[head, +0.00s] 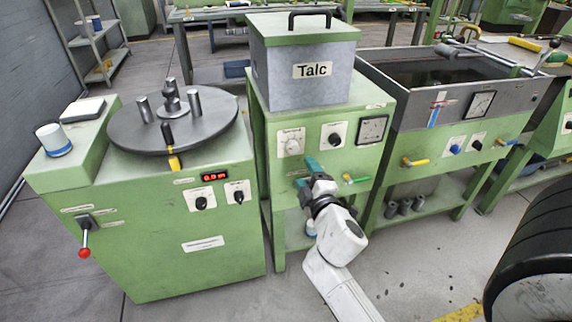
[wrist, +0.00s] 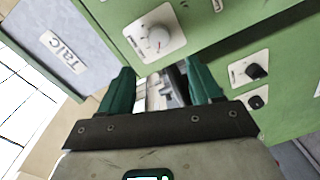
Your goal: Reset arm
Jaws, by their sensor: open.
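My gripper (head: 309,172) has teal fingers and is in front of the middle green machine, below its dials and beside the green-tipped handle. In the wrist view my gripper (wrist: 160,82) is open, with its two teal fingers apart and nothing seen between them but background. The machine's front panel (wrist: 215,40) fills the upper part of that view, with a white knob (wrist: 156,38) just beyond the fingers. My white arm reaches up from the bottom of the head view. I cannot tell whether the fingers touch the panel.
A grey Talc box (head: 305,75) sits on the middle machine. The left machine carries a round dark turntable (head: 125,130) with metal cylinders, and a red-balled lever (head: 84,252). A black roller (head: 535,250) is at lower right. Floor (head: 420,265) shows between.

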